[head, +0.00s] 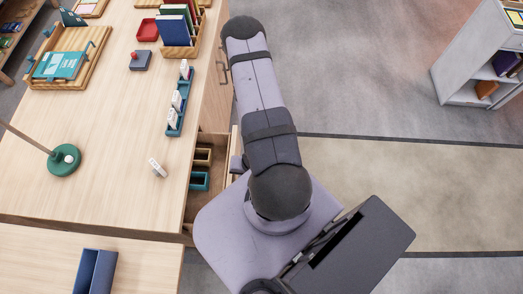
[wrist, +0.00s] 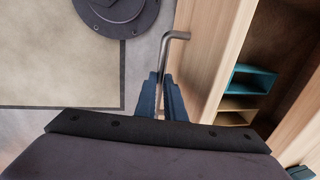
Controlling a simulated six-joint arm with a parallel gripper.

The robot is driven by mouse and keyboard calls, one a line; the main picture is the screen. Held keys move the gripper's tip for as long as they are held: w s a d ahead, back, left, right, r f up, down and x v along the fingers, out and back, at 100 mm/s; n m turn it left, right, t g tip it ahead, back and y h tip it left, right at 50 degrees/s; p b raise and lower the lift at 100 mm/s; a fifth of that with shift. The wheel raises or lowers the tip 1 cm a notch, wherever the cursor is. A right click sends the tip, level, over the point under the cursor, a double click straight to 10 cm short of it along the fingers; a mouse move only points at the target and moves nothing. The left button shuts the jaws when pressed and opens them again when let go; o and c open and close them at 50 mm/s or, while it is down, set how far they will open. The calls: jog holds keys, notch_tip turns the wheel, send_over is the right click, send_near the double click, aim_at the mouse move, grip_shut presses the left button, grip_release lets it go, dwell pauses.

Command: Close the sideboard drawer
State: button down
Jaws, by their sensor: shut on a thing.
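The sideboard drawer (head: 212,142) stands open at the right side of the wooden sideboard (head: 110,130), partly hidden by my arm in the head view. In the wrist view its pale wooden front panel (wrist: 216,50) runs beside my gripper, with the dark inside to the right. A bent metal handle (wrist: 177,35) sticks out from the front. My gripper (wrist: 164,88) has its two blue fingers shut on the handle bar. In the head view the fingers are hidden behind my arm.
The drawer holds a teal bin (head: 199,181) and a tan bin (head: 203,157). On the top are a teal tray of white pieces (head: 175,124), a loose white piece (head: 157,168), a green lamp base (head: 64,160) and a book rack (head: 180,51).

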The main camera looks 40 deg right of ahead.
aim_at(206, 179)
jog(key=w+a, duration=1)
jog(key=shift+w+a, duration=0.3)
jog(key=c, duration=1.8)
grip_release()
jog(key=shift+a, duration=0.1)
jog(key=shift+c, duration=0.2)
jog(key=shift+r, duration=0.1)
notch_tip(206, 179, up, 7)
jog(key=s+d, duration=0.1)
jog(key=shift+b, duration=0.45)
jog(key=shift+n, duration=0.3)
